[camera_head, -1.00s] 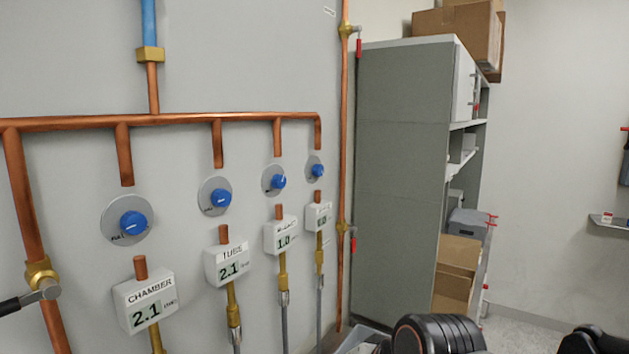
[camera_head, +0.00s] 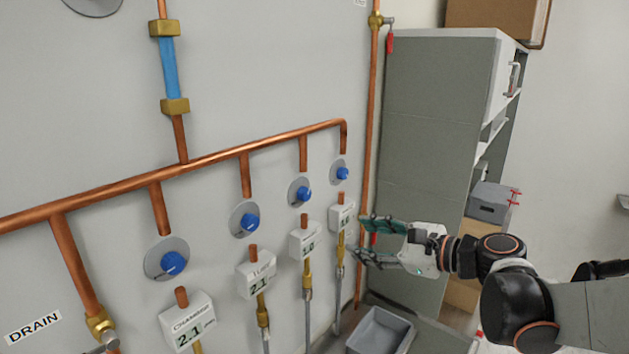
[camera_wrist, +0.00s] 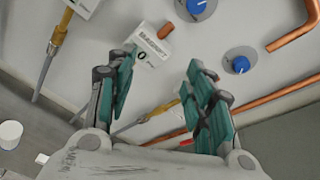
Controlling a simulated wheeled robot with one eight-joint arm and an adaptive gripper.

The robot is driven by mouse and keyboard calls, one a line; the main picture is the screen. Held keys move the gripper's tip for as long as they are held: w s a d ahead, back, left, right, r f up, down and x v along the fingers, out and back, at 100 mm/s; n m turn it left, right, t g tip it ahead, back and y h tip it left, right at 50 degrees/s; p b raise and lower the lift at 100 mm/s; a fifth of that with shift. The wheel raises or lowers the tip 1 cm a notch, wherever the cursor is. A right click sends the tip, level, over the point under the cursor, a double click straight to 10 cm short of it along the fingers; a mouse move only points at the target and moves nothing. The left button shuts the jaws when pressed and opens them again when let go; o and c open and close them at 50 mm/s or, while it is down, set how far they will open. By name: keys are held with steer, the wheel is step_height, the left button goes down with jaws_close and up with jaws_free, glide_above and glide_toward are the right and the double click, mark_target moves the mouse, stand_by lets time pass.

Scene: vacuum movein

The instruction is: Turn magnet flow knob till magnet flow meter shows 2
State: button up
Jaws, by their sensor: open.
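Several blue knobs on round grey plates sit on the wall in a row. The third knob from the left (camera_head: 304,193) is above a white meter (camera_head: 305,240) showing about 1.0. That meter's blurred label, seen between the fingers in the wrist view (camera_wrist: 150,46), may read MAGNET. The fourth knob (camera_head: 342,173) is at the far right; it also shows in the wrist view (camera_wrist: 240,63). The label and reading of the fourth meter (camera_head: 341,217) are too small to read. My gripper (camera_head: 360,238) is open and empty, fingers toward the wall, beside the fourth meter and apart from the knobs.
The chamber meter (camera_head: 187,322) and its neighbour (camera_head: 256,275) both read 2.1. A copper pipe (camera_head: 372,120) runs down beside the fourth knob. A grey cabinet (camera_head: 435,150) stands to the right. A grey bin (camera_head: 380,330) sits below.

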mark_target(308, 196)
step_height(308, 196, up, 5)
steer(key=m+t+y+p, duration=0.1)
steer(key=m+y+p, duration=0.1)
steer(key=m, duration=0.1)
steer(key=x, duration=0.9)
steer(key=p+x, duration=0.1)
steer(key=x, duration=0.4)
steer(key=shift+w+d+r, duration=0.1)
steer(key=shift+r, duration=0.15)
steer(key=shift+c, duration=0.6)
steer(key=c, duration=0.9)
